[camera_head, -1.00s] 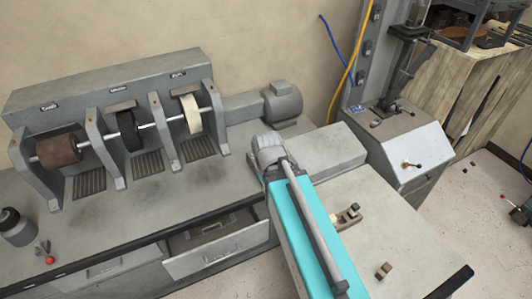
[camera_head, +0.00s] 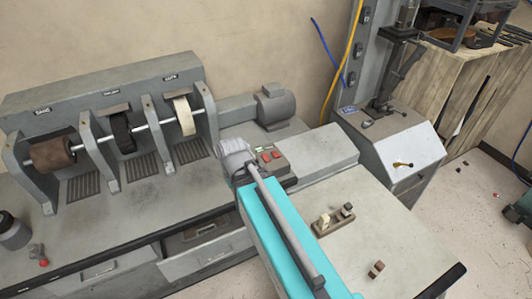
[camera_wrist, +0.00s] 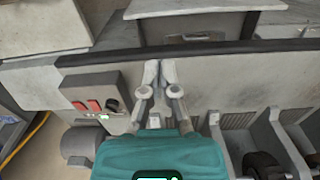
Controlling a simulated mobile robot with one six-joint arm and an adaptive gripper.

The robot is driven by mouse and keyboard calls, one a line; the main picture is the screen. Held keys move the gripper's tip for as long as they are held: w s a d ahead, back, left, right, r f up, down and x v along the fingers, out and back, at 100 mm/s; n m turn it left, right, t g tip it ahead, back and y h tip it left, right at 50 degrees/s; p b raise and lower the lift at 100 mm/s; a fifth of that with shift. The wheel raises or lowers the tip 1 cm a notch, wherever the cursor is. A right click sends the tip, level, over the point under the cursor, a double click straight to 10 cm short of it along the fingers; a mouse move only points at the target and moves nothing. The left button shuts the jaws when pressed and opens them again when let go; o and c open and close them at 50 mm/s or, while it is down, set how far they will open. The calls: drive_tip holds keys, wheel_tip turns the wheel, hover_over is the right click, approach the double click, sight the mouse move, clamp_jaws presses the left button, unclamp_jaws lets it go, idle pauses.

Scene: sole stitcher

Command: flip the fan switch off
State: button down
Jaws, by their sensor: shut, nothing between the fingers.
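A small control box (camera_head: 270,157) sits on the bench just right of my arm's end, with a green spot and two red buttons or rockers. In the wrist view the box (camera_wrist: 92,103) is at the left, with the red parts, a green spot and a dark knob or switch. I cannot tell which of these is the fan switch. My gripper (camera_wrist: 158,70) is shut and empty, apart from the box and to its right in the wrist view.
A grinding machine with several wheels (camera_head: 122,130) stands at the left, a motor (camera_head: 276,106) behind my arm. An open drawer (camera_head: 205,250) juts below the bench edge.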

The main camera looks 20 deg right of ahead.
drive_tip(key=n+t, duration=0.1)
drive_tip(key=n, duration=1.8)
hover_over(265, 156)
drive_tip(key=s, duration=0.2)
drive_tip(key=shift+w+a+r+p, duration=0.1)
drive_tip(key=shift+w+r+p, duration=0.1)
drive_tip(key=shift+r+p, duration=0.15)
drive_tip(key=shift+m, duration=0.3)
drive_tip(key=f+b, duration=0.4)
drive_tip(key=w+f+b, duration=0.1)
drive_tip(key=f+b, duration=0.8)
drive_tip(key=b, duration=0.1)
drive_tip(key=shift+w+f, duration=0.3)
drive_tip(key=shift+f, duration=0.05)
